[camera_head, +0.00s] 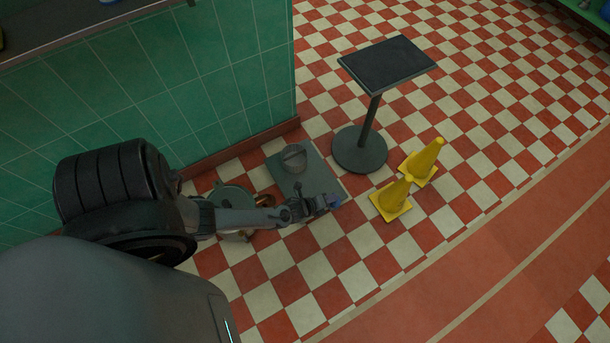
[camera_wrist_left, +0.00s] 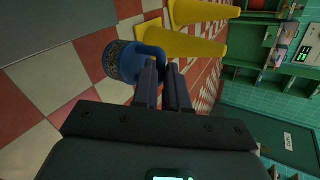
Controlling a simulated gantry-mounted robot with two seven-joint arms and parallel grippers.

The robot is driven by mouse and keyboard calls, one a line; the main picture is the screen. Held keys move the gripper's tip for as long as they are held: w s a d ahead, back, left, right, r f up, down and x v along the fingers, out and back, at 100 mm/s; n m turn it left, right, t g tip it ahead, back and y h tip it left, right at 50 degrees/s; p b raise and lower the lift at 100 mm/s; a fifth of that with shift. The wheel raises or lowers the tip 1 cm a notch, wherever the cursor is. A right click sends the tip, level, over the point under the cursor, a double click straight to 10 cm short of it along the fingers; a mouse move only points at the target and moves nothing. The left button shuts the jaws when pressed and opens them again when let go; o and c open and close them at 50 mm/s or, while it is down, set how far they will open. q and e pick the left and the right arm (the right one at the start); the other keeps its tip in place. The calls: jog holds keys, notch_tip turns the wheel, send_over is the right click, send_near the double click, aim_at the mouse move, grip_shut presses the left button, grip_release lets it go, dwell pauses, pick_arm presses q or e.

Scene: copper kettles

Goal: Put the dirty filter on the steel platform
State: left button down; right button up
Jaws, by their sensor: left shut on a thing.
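My left gripper (camera_head: 312,205) is shut on a blue, round object with a speckled brown-grey face, which looks like the dirty filter (camera_wrist_left: 122,62). In the left wrist view the fingertips (camera_wrist_left: 165,68) close on its blue handle. In the head view the filter (camera_head: 334,202) is small and partly hidden by the gripper. A flat grey platform (camera_head: 327,185), probably the steel one, lies low at the floor behind the gripper, with a round grey piece (camera_head: 293,158) on it. The filter appears to be near its front right corner; the gap is unclear. My right gripper is not in view.
A dark square-topped pedestal stand (camera_head: 388,63) stands behind. Two yellow cones (camera_head: 393,197) stand right of the gripper. A green round object (camera_head: 232,197) is partly hidden by my arm. A green tiled wall (camera_head: 160,85) borders the left; the checkered floor in front is clear.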

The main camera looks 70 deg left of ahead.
pick_arm(q)
jog(key=shift+w+a+f+b, duration=0.5)
jog(key=shift+w+a+b, duration=0.05)
jog(key=shift+w+a, duration=0.05)
jog(key=s+a+f+b, duration=0.1)
jog(key=a+f+b, duration=0.2)
jog(key=s+a+f+b, duration=0.1)
jog(key=a+f+b, duration=0.2)
jog(key=s+a+f+b, duration=0.1)
jog(key=a+f+b, duration=0.2)
jog(key=f+b, duration=0.1)
jog(key=shift+s+a, duration=0.35)
jog(key=shift+a, duration=0.05)
jog(key=c, duration=1.1)
grip_release()
jog(key=shift+f, duration=0.1)
jog(key=shift+c, duration=0.2)
